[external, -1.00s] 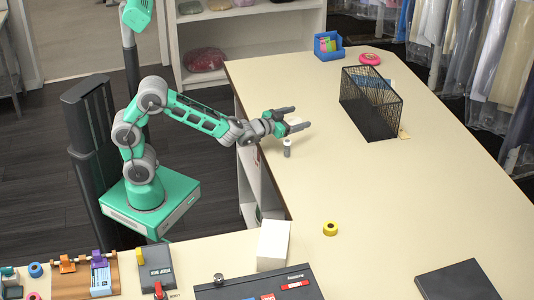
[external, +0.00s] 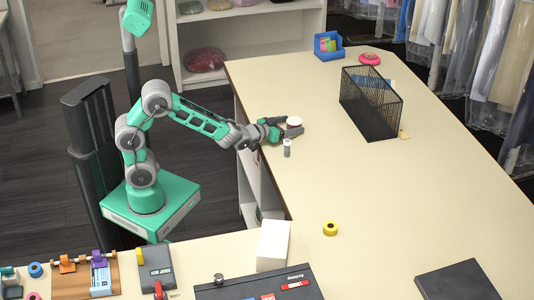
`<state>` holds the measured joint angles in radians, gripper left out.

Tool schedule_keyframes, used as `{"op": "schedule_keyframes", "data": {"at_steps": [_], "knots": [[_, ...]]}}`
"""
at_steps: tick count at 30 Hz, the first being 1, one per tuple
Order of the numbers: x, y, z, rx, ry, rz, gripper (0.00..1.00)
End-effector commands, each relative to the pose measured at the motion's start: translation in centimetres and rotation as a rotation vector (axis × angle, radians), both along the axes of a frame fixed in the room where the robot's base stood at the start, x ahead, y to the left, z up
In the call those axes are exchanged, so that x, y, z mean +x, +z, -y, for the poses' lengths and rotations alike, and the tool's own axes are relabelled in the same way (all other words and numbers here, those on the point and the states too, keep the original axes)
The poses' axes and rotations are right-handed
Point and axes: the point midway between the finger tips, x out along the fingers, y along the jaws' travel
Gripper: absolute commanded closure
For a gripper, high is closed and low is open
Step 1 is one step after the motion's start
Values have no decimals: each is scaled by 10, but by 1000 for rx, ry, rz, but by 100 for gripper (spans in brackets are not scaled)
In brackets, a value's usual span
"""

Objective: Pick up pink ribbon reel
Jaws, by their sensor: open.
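A round pink reel (external: 369,58) lies flat near the far end of the long cream table, right of a blue box; it looks like the ribbon reel. My gripper (external: 287,128) is well apart from it, low over the table's left edge, with its jaws open. A small round thing with a white top and a dark reddish side (external: 294,122) is at my fingertips. I cannot tell whether the fingers touch it. A small grey bottle-like item (external: 287,148) stands upright just in front of the gripper.
A black wire basket (external: 371,104) stands right of the gripper. The blue box (external: 328,46) holds colored cards. A yellow roll (external: 330,228) lies nearer the front. A white box (external: 273,245) and a dark case (external: 260,285) stand at the front. The middle of the table is clear.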

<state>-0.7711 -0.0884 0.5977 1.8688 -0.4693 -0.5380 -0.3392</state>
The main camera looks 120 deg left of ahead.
Motion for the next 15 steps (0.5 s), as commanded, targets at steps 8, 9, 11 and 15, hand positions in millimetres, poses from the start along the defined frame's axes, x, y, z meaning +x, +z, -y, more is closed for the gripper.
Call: {"op": "schedule_keyframes", "data": {"at_steps": [8, 9, 11, 15], "knots": [[0, 0, 1, 0, -1, 0, 35], [0, 0, 1, 0, -1, 0, 38], [0, 0, 1, 0, -1, 0, 43], [0, 0, 1, 0, -1, 0, 55]]}}
